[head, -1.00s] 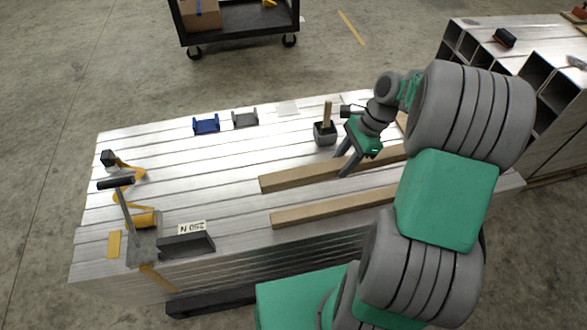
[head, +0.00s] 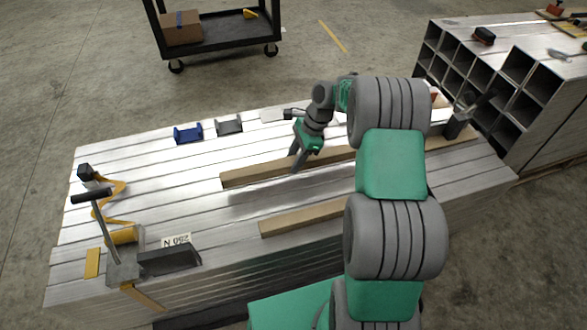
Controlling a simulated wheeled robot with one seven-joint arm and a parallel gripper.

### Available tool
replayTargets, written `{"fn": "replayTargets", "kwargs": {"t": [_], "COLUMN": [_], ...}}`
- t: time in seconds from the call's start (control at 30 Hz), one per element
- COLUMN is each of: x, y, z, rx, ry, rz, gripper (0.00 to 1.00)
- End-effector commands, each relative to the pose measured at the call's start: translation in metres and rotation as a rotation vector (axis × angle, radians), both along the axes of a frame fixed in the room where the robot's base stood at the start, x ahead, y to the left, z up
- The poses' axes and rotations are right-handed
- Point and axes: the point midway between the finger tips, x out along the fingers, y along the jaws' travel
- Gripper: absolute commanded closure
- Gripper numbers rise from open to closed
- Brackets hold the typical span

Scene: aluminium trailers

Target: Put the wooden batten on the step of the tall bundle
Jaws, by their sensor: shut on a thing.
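My gripper (head: 298,165), pointing down, is shut on a long light-brown wooden batten (head: 250,174). The batten runs level over the front bundle of aluminium profiles (head: 110,190), and a dark shadow lies below it, so it appears raised off the top. My arm hides part of its right side. A second batten (head: 300,216) lies nearer to me, its right part behind my arm. A stack of square tubes (head: 560,110) stands at the right, open ends towards the left. I cannot tell which surface is the step.
Blue (head: 188,134) and grey (head: 229,124) brackets lie on the far side. A cart (head: 215,48) stands behind. The left middle is clear.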

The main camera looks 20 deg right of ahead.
Motion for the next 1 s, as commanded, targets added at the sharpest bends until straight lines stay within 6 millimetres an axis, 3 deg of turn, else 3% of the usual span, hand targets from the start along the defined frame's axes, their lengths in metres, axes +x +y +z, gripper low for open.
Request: {"fn": "replayTargets", "kwargs": {"t": [0.1, 0.17, 0.5, 0.53, 0.77, 1.0], "x": [0.002, 0.003, 0.003, 0.002, 0.002, 0.002], "y": [0.002, 0.002, 0.002, 0.002, 0.002, 0.002], "z": [-0.027, -0.035, -0.036, -0.037, -0.037, -0.037], "rx": [0.001, 0.001, 0.0, 0.0, 0.0, 0.0], "ry": [0.002, 0.0, 0.0, 0.001, 0.001, 0.001], "rz": [0.0, 0.0, 0.0, 0.0, 0.0, 0.0], "gripper": [1.0, 1.0, 1.0, 0.62, 0.43, 0.42]}}
